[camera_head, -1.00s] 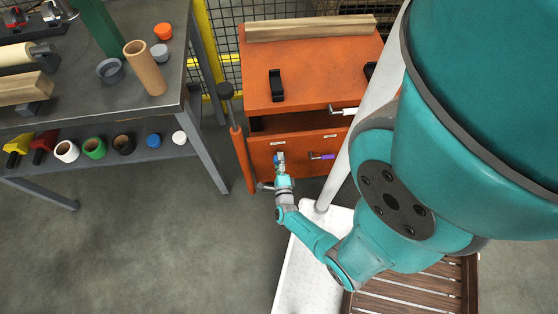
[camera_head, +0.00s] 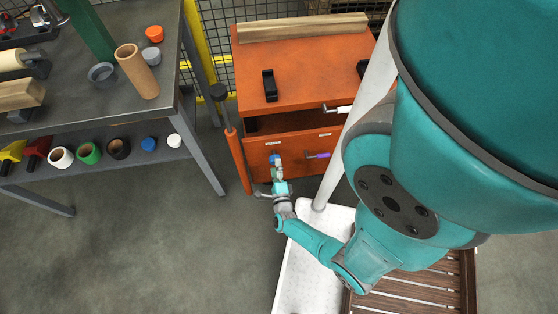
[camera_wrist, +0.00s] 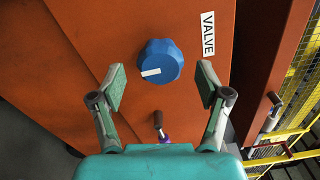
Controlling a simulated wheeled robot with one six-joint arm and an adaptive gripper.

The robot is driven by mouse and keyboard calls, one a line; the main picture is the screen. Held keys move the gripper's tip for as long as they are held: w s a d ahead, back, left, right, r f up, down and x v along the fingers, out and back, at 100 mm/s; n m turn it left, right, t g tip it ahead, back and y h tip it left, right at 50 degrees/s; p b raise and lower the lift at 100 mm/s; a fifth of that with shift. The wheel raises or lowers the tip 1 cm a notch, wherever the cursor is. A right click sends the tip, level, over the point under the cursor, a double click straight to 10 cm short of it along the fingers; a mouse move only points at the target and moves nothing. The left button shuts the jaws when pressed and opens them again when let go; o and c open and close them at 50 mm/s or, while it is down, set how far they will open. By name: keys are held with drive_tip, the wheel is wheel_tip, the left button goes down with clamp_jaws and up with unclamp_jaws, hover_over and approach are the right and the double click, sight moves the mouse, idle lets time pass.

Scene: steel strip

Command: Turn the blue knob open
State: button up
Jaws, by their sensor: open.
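The blue knob (camera_wrist: 160,61) is a ridged dial with a white pointer mark on the orange cabinet front, beside a white label reading VALVE (camera_wrist: 208,33). My gripper (camera_wrist: 160,88) is open in the wrist view, its two pads apart and nothing between them. The knob lies ahead of the fingertips, roughly midway between them and a little beyond. In the head view the knob (camera_head: 274,158) shows as a small blue spot on the cabinet front, with my gripper (camera_head: 278,173) just in front of it. I cannot tell whether any finger touches the knob.
A purple handle (camera_head: 317,155) and a white handle (camera_head: 338,109) stick out from the orange cabinet (camera_head: 255,79). A long orange-and-black tool (camera_head: 236,152) stands at its left side. A grey workbench (camera_head: 188,111) is further left. Open floor lies between.

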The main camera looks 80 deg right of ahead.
drive_tip(key=v, duration=0.9)
idle(0.3)
idle(0.7)
drive_tip(key=s+a+r+n+t+y, duration=0.1)
drive_tip(key=a+r+n+y, duration=0.4)
drive_tip(key=r+n, duration=0.6)
drive_tip(key=s+a+r+n+t+y, duration=0.2)
drive_tip(key=a+r+n+t+y, duration=0.2)
drive_tip(key=a+r+n, duration=0.5)
drive_tip(key=s+a+r+n+t+y, duration=0.2)
drive_tip(key=a+r+n+y, duration=0.5)
drive_tip(key=r+n, duration=0.7)
wheel_tip(320, 180, up, 5)
drive_tip(key=shift+s+f+t+y, duration=0.2)
drive_tip(key=shift+s+t+y, duration=0.1)
drive_tip(key=shift+t, duration=0.1)
